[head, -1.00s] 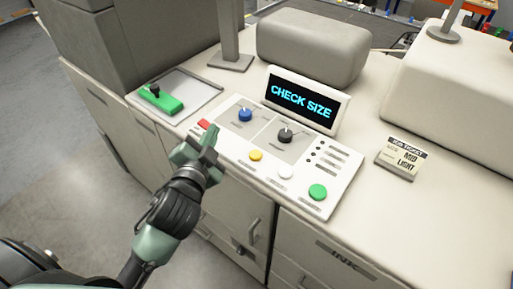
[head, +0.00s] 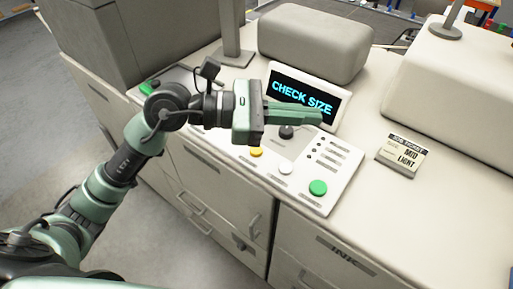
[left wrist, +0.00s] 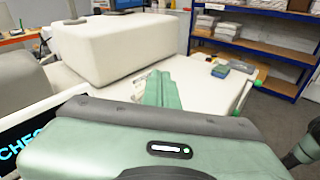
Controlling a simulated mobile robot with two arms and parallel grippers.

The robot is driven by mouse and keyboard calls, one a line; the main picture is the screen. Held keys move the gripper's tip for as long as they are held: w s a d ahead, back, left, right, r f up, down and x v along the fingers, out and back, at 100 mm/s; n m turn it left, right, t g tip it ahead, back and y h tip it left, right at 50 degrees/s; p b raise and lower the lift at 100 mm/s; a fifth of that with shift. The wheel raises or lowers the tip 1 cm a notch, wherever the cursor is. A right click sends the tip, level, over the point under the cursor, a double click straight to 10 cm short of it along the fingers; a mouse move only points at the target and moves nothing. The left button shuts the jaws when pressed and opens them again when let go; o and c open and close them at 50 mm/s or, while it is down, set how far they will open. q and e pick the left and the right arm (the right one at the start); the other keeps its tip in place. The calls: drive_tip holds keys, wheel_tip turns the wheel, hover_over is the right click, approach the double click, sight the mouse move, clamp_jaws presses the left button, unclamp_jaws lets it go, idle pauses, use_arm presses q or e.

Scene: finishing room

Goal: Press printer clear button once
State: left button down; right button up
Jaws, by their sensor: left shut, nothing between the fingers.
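The printer's white control panel (head: 335,180) lies on the cream machine top in the head view. It carries a yellow button (head: 256,152), a white button (head: 286,168), a green button (head: 318,187) and a black knob (head: 286,132). I cannot read which button is the clear one. The display (head: 303,97) reads CHECK SIZE. My left gripper (head: 318,117) is shut and empty, above the panel in front of the display's lower edge. It hides the blue knob and red button. In the left wrist view the shut fingers (left wrist: 162,90) point away over the machine top. My right gripper is not in view.
A job ticket (head: 403,155) reading MID and LIGHT stands right of the panel. A grey rounded cover (head: 312,45) and a post (head: 231,35) stand behind. A large cream housing (head: 455,70) is at the right. Shelves (left wrist: 265,45) show far off in the left wrist view.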

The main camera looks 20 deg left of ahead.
use_arm(q)
drive_tip(key=w+a+f+m+y, duration=0.1)
drive_tip(key=w+a+f+y, duration=0.1)
drive_tip(key=a+f+y, duration=0.1)
drive_tip(key=w+a+f+m+y, duration=0.1)
drive_tip(key=w+a+f+y, duration=0.2)
drive_tip(key=a+y, duration=0.3)
drive_tip(key=a, duration=0.2)
drive_tip(key=shift+a+f+t, duration=0.25)
drive_tip(key=shift+a+t, duration=0.05)
drive_tip(key=shift+t, duration=0.1)
drive_tip(key=shift+w+f, duration=0.1)
drive_tip(key=b, duration=0.5)
hover_over(253, 151)
wheel_tip(253, 151, down, 8)
drive_tip(key=shift+r, duration=0.25)
drive_tip(key=shift+f+b, duration=0.4)
drive_tip(key=shift+f, duration=0.2)
idle(0.5)
drive_tip(key=shift+f+b, duration=0.4)
drive_tip(key=shift+b, duration=0.25)
